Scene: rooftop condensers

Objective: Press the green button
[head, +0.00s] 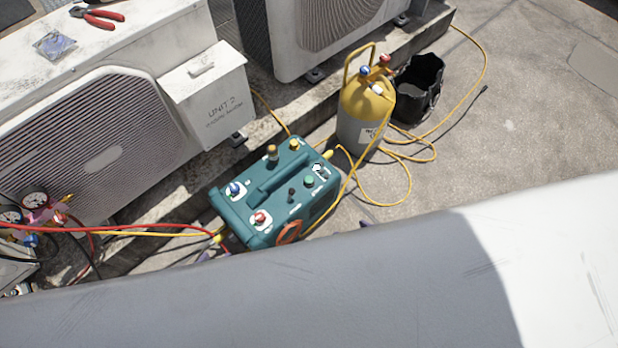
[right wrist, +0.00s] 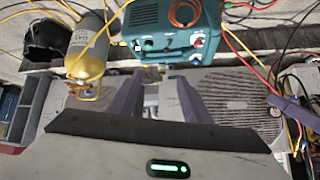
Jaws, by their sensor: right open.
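The green button (head: 309,181) is a small round cap on the top panel of the teal machine (head: 262,233), near its right end, beside a white label. In the head view a large grey and white arm link of mine covers the foreground and hides most of what lies below.
Blue (head: 235,188) and red (head: 260,217) knobs and a black switch (head: 291,194) share the panel. A yellow-topped cylinder (head: 366,100) and a black bucket (head: 420,85) stand behind right. Hoses run around the machine. Condenser units (head: 95,150) stand left; concrete right is mostly clear.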

